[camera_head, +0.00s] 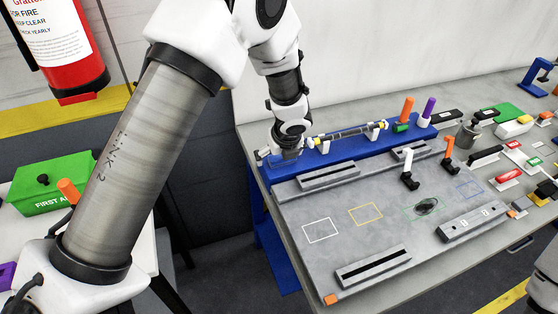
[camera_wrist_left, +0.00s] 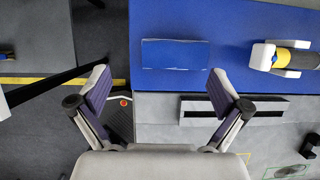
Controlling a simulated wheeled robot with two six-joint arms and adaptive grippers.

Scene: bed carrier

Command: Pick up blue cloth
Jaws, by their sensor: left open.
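The blue cloth (camera_wrist_left: 175,54) shows in the left wrist view as a small flat blue rectangle. It lies on the blue panel (camera_wrist_left: 230,20), close to the panel's front edge. My left gripper (camera_wrist_left: 160,88) is open and empty, its two fingers spread wide on either side of the cloth's near side. In the head view my left gripper (camera_head: 287,147) is over the left end of the blue panel (camera_head: 340,152), and the cloth cannot be made out clearly there. My right gripper is not in view.
A grey work board (camera_head: 385,220) with slotted blocks and coloured outlines lies in front of the panel. A yellow-banded rod (camera_wrist_left: 290,58) rests on white holders right of the cloth. A green first aid box (camera_head: 42,188) stands at left, below a red extinguisher (camera_head: 75,70).

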